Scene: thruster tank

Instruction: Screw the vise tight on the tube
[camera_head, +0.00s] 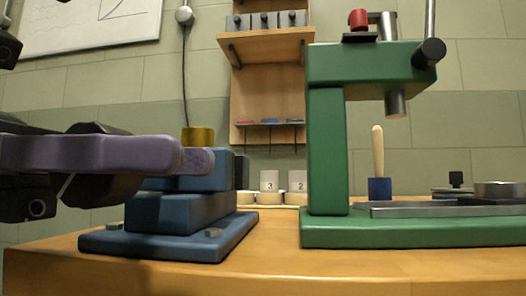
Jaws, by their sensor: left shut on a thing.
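The blue vise (180,213) stands on the left part of the wooden bench, with bolts on its base plate. The brass-yellow tube (198,134) sticks up at the vise's top, its lower part hidden. My left gripper (197,160) comes in level from the left, its purple finger across the front of the vise. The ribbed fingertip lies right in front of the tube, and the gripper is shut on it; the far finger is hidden. The vise's screw or handle cannot be made out behind my gripper. My right gripper is not in view.
A green press (326,150) stands right of the vise, its head overhanging the bench. Numbered cups (269,181), a wooden-handled tool (378,150) and metal parts (497,189) sit behind. A wooden wall shelf (264,45) is at the back. The bench's front strip (270,262) is clear.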

